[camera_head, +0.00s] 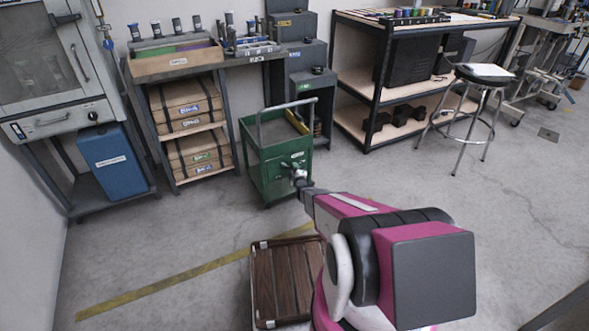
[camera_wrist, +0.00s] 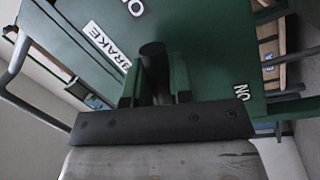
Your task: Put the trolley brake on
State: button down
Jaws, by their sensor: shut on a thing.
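The green trolley (camera_head: 263,157) stands on the floor in the middle of the head view, with a grey push handle on top. My gripper (camera_head: 301,180) is at its front panel. In the wrist view the green panel (camera_wrist: 215,50) fills most of the picture and carries a white label (camera_wrist: 105,44) reading BRAKE, with further lettering near it. A dark round brake lever (camera_wrist: 153,62) stands between the two fingers of my gripper (camera_wrist: 155,92), which is shut on it. The lever's base is partly hidden behind the gripper, and its exact angle is hard to tell.
A shelf with wooden boxes (camera_head: 186,107) stands left of the trolley, and a dark cabinet (camera_head: 312,90) behind it. A workbench (camera_head: 368,92) and a stool (camera_head: 482,80) are at right. A brown slatted crate (camera_head: 283,283) lies near my arm.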

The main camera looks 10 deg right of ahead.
aim_at(286, 171)
jog(key=shift+s+a+f+m+g+h, duration=0.2)
jog(key=shift+a+f+m+g, duration=0.3)
jog(key=shift+m, duration=1.25)
jog(key=shift+s+a+f+m+g+h, duration=0.2)
jog(key=shift+a+f+m, duration=0.45)
jog(key=shift+m, duration=1.15)
jog(key=shift+s+a+f+m+g, duration=0.3)
jog(key=shift+a+f+m, duration=0.3)
jog(key=shift+m, duration=1.15)
jog(key=shift+a, duration=0.1)
jog(key=c, duration=1)
grip_release()
jog(key=shift+r, duration=0.1)
